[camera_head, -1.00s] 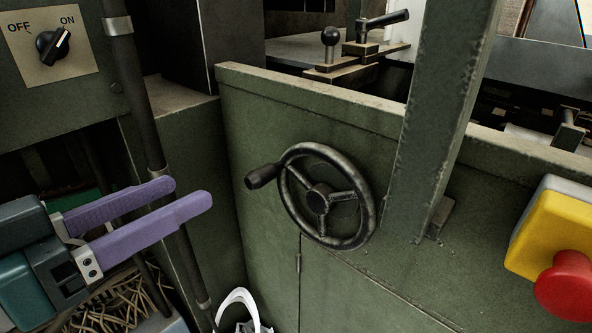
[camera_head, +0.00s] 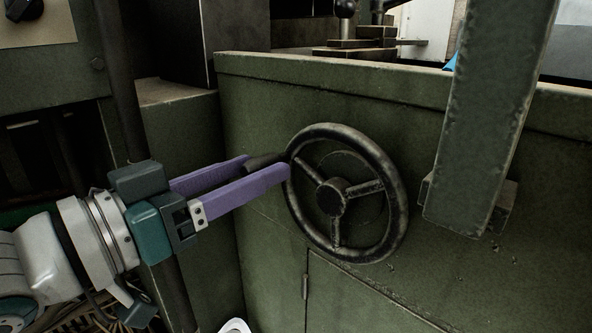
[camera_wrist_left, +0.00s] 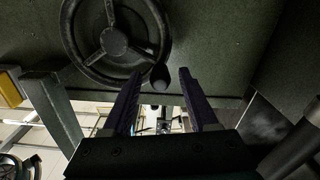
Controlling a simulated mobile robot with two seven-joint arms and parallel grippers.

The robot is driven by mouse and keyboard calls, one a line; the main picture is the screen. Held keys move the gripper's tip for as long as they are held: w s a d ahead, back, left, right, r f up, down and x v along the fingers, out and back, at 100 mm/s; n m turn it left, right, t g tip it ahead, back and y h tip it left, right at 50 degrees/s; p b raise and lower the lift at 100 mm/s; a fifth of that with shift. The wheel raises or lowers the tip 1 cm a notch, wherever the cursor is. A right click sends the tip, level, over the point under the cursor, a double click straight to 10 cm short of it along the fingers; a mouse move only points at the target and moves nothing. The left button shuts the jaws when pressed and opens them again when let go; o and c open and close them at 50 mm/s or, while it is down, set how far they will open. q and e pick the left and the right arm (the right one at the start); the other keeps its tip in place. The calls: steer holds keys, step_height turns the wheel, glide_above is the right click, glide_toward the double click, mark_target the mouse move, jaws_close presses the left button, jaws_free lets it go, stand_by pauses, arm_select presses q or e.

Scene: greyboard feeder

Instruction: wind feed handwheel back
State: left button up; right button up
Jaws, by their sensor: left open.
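The feed handwheel (camera_head: 334,198) is a dark, worn three-spoke wheel on the green machine panel. Its crank handle (camera_head: 264,160) sticks out from the left of the rim. My left gripper (camera_head: 268,168) comes in from the left with purple fingers, and the handle shows between and just beyond their tips. In the left wrist view my left gripper (camera_wrist_left: 160,80) is open, with the handle's rounded end (camera_wrist_left: 160,76) between the fingertips, apart from both. The wheel (camera_wrist_left: 113,42) fills the upper left there. My right gripper is not in view.
A green upright post (camera_head: 490,120) stands right of the wheel. The panel's top ledge (camera_head: 400,75) runs behind. A dark pipe (camera_head: 118,75) and a control panel (camera_head: 45,22) stand at the left. A white rounded object (camera_head: 235,326) shows at the bottom edge.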

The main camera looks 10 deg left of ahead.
arm_select(q)
steer(key=shift+w+d, duration=0.3)
steer(key=shift+w, duration=0.15)
jaws_close()
stand_by(1.2)
